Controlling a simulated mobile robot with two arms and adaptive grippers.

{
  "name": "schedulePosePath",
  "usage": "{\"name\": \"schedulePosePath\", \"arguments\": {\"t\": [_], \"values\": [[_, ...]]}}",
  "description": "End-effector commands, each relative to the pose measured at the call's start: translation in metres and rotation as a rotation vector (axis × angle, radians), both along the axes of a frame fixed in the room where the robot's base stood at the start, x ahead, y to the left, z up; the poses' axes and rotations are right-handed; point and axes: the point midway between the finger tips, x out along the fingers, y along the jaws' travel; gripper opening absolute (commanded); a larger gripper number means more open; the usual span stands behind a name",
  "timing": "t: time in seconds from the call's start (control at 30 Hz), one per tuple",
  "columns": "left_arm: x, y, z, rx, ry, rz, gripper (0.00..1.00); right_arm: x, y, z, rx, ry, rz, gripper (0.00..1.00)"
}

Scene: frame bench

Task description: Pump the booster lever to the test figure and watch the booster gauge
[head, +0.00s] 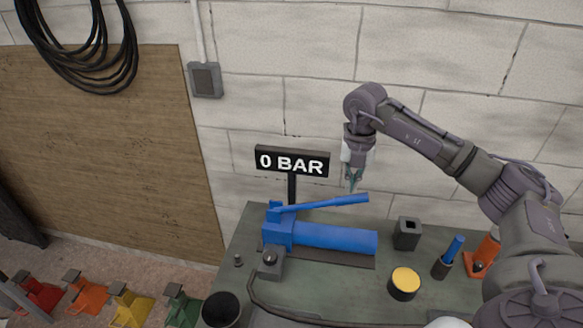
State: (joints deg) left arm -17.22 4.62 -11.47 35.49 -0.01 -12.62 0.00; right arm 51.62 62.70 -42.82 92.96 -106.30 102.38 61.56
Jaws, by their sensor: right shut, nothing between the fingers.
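The blue booster pump (330,238) lies on the grey-green bench, with its blue lever (325,203) slanting slightly up to the right above the cylinder. The booster gauge sign (292,161) stands on a post behind the pump and reads "0 BAR". My right gripper (352,187) points down just above the right part of the lever. It is shut with nothing in it. I cannot tell whether its fingertips touch the lever. My left gripper is not in view.
On the bench (315,285) stand a square dark socket block (407,233), a yellow-topped can (404,283), a blue-handled item in a holder (450,256) and an orange piece (483,256). A black cup (221,309) stands at the front left. A dark hose runs along the bench.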

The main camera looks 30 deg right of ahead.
Motion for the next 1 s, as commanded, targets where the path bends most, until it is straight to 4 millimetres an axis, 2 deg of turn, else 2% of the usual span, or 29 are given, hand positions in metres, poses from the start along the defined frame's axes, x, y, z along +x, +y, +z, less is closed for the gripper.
{"name": "schedulePosePath", "arguments": {"t": [0.37, 1.0], "values": [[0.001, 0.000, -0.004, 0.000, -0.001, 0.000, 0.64, 0.000, 0.000, -0.005, 0.000, 0.001, 0.000, 0.00], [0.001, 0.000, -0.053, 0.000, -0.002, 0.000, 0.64, 0.000, 0.000, -0.078, 0.001, 0.002, 0.000, 0.00]]}}
